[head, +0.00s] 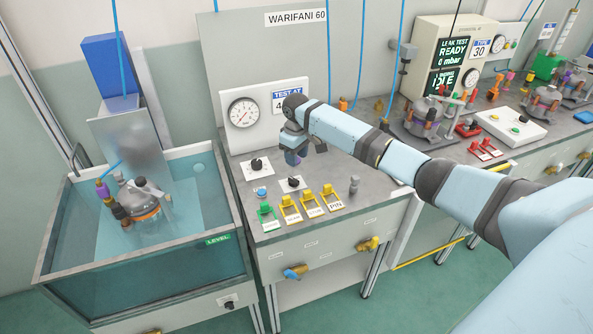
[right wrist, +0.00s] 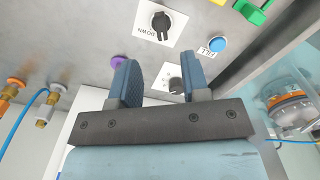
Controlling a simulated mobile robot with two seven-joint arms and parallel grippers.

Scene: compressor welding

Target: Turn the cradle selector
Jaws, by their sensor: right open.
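Two black selector knobs on white plates sit on the grey console. The front one (head: 294,182) has a label reading "DOWN" in the right wrist view (right wrist: 160,22). The rear one (head: 256,164) shows partly between my fingers in the right wrist view (right wrist: 174,84); its label is not readable. I cannot tell for certain which is the cradle selector. My right gripper (head: 297,157) is open and empty above the console, behind the front knob and right of the rear one. Its two blue fingers (right wrist: 159,80) point toward the panel, apart from both knobs. My left gripper is not in view.
A blue FILL button (right wrist: 218,43) and a row of green and yellow clips (head: 290,208) lie near the front knob. A gauge panel (head: 243,113) stands behind. A water tank (head: 225,238) with a compressor (head: 140,198) is at left. Hose fittings (right wrist: 48,110) are nearby.

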